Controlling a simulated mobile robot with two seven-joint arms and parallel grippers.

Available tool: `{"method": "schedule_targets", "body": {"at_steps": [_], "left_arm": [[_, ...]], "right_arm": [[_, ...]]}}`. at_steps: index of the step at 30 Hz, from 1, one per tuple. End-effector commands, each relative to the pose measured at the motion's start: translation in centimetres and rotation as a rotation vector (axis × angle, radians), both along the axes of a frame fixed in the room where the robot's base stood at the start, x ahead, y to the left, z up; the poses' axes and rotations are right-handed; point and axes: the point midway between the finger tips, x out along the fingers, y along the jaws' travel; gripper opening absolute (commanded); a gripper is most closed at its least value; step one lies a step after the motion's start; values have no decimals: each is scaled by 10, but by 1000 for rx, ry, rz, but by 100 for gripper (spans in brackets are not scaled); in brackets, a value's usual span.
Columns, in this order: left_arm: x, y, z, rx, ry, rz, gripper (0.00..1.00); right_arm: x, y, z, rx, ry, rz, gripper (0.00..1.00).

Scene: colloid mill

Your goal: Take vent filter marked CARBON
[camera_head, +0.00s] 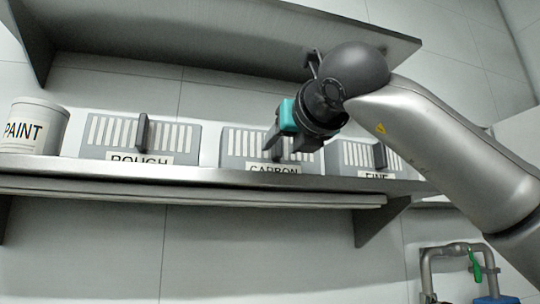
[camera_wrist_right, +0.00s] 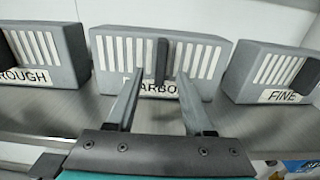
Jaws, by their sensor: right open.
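The vent filter marked CARBON (camera_head: 238,148) is a grey box with white slats and a dark upright handle. It stands on the shelf between two similar filters. In the right wrist view the CARBON filter (camera_wrist_right: 115,51) is straight ahead, its handle (camera_wrist_right: 162,61) upright at its middle. My right gripper (camera_head: 275,148) is in front of the CARBON filter and hides part of it. In the wrist view its two fingers (camera_wrist_right: 160,97) are apart, pointing at the filter, with the handle showing between them. Whether they are level with the handle in depth is unclear. My left gripper is not in view.
The ROUGH filter (camera_head: 100,135) and a PAINT can (camera_head: 35,128) stand to the left on the shelf (camera_head: 200,178). The FINE filter (camera_head: 355,155) stands to the right. An upper shelf (camera_head: 200,35) overhangs them. Pipes with a green handle (camera_head: 474,266) are at lower right.

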Motion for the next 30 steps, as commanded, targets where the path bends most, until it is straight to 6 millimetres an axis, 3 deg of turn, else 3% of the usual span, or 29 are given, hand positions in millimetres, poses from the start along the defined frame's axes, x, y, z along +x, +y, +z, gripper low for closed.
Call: {"method": "schedule_targets", "body": {"at_steps": [5, 13, 26, 30], "left_arm": [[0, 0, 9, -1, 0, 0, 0], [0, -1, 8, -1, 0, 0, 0], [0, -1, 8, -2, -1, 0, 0], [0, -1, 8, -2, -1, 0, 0]], "right_arm": [[19, 6, 1, 0, 0, 0, 52], [21, 7, 0, -1, 0, 0, 51], [21, 7, 0, -1, -1, 0, 3], [21, 7, 0, -1, -1, 0, 0]]}}
